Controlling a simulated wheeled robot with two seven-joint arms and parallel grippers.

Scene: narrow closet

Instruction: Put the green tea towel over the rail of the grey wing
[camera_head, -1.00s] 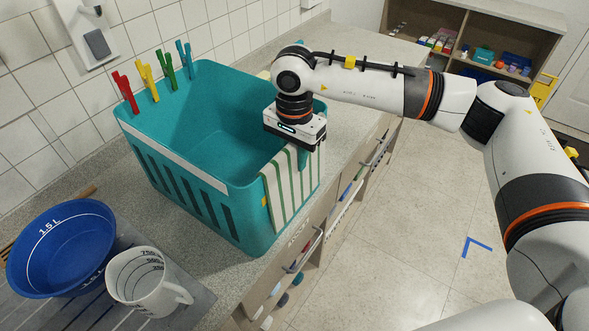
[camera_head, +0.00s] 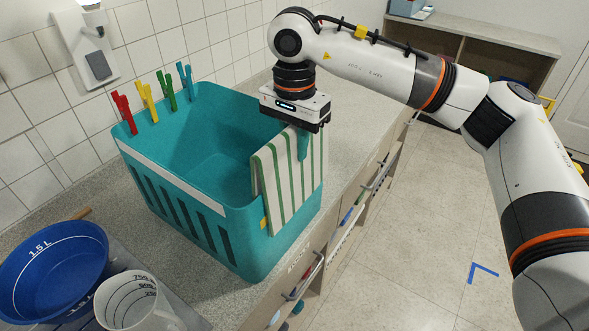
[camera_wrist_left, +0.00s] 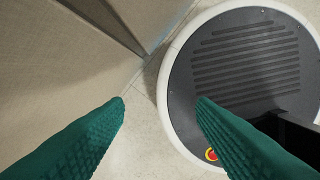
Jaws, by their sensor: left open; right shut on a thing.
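The tea towel (camera_head: 283,190), white with green stripes, hangs at the right front corner of the teal basket (camera_head: 165,155). Its top edge stands above the rim, and its lower part hangs against the basket's outside. My right gripper (camera_head: 303,146) points down and is shut on the towel's top edge; one teal finger shows in front of the cloth. My left gripper (camera_wrist_left: 160,101) shows only in the left wrist view, its two green fingers apart with nothing between them. I cannot make out a grey wing with a rail in these views.
Red, yellow, green and blue pegs (camera_head: 166,93) are clipped on the basket's back left rim. A blue bowl (camera_head: 50,270) and a measuring jug (camera_head: 135,300) stand at the front left. Cabinet handles (camera_head: 305,278) stick out below the worktop.

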